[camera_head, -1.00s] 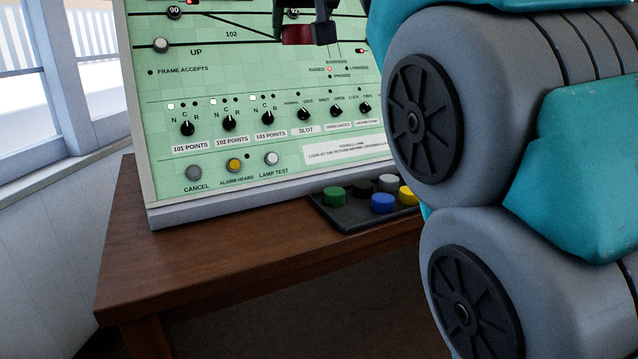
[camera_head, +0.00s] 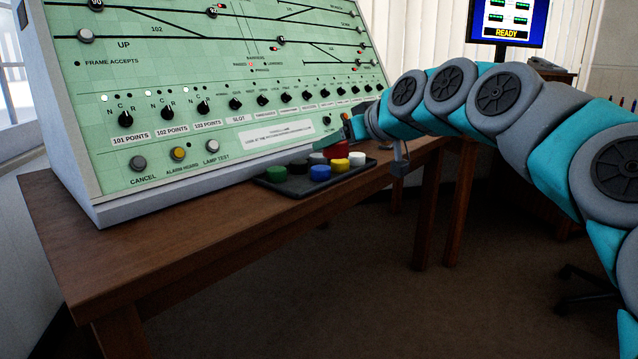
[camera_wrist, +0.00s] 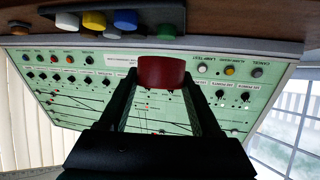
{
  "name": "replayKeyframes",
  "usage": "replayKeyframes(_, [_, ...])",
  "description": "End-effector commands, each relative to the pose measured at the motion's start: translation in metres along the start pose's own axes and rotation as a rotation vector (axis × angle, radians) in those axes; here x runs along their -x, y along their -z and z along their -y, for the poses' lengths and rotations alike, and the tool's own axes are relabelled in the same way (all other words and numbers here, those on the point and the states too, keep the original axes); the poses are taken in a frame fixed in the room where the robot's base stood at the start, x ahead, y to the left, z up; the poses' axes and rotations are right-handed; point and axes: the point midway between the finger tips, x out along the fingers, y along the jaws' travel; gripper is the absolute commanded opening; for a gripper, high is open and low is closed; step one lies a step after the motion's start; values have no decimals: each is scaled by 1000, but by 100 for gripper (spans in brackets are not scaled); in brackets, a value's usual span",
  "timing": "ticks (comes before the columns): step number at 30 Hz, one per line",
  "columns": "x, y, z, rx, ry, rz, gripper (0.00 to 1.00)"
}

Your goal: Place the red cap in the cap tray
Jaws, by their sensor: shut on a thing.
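My gripper (camera_wrist: 162,88) is shut on the red cap (camera_wrist: 163,72), which sits between its two dark fingers in the wrist view. In the head view the red cap (camera_head: 337,150) appears above the back part of the black cap tray (camera_head: 290,191). In the upside-down wrist view the tray (camera_wrist: 150,44) lies at the top, apart from the red cap.
The sloping green control panel (camera_head: 220,75) with knobs and buttons rises right behind the tray. The wooden desk (camera_head: 190,240) is clear in front of the panel at left. A monitor (camera_head: 507,20) stands at the back right.

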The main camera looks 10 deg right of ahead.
Motion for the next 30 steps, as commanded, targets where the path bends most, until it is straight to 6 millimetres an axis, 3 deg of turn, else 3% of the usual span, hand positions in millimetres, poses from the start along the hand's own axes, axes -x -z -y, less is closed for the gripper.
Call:
replayKeyframes(1, [-4, -22, -3, 3, 21, 0, 13])
replayKeyframes(3, [-6, -40, -4, 17, 45, -1, 13])
replayKeyframes(9, [-12, -62, -2, 42, 86, -1, 13])
replayKeyframes(30, [-143, -14, 0, 43, 88, 3, 13])
